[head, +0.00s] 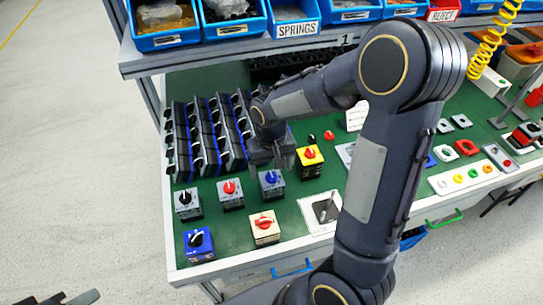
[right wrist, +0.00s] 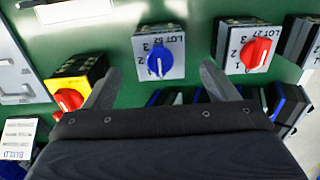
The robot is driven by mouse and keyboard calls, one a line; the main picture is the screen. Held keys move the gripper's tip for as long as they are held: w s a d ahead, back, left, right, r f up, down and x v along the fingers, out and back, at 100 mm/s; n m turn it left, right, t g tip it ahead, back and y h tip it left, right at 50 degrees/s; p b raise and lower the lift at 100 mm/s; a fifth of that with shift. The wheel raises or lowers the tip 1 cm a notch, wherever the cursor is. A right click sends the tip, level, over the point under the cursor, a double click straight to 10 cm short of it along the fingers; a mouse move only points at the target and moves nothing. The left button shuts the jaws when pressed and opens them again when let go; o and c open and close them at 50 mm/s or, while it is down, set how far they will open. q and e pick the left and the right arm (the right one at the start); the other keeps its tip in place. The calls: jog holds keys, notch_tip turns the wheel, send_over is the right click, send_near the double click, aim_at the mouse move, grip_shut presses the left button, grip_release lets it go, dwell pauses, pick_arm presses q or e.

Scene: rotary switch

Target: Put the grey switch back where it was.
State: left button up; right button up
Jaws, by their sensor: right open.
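Three grey switches stand in a slanting row on the green bench mat: one with a black knob (head: 187,203), one with a red knob (head: 230,193) and one with a blue knob (head: 271,183). My right gripper (head: 274,163) is open and empty, just above and behind the blue-knobbed one. In the right wrist view the blue-knobbed grey switch (right wrist: 160,55) shows between the two fingers, apart from them, and the red-knobbed grey switch (right wrist: 254,50) is to the right. Part of my left gripper (head: 72,298) shows at the lower left edge; its jaws are unclear.
A yellow switch (head: 310,161) stands right of the gripper. A blue switch (head: 198,244) and a beige switch (head: 264,227) are near the front edge. Dark slanted racks (head: 205,135) stand behind. Blue bins (head: 295,18) line the shelf above.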

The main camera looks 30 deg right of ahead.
notch_tip(320, 180, up, 5)
jog(key=shift+s+f, duration=0.1)
jog(key=shift+f, duration=0.05)
jog(key=s+a+r+t+y, duration=0.2)
jog(key=s+r, duration=0.2)
jog(key=s, duration=0.4)
jog(key=s+a+r+n+t+y, duration=0.1)
jog(key=s+a+r+t, duration=0.1)
jog(key=s, duration=0.6)
jog(key=shift+s+r+t+y, duration=0.4)
jog(key=shift+r+t, duration=0.4)
jog(key=shift+r, duration=0.15)
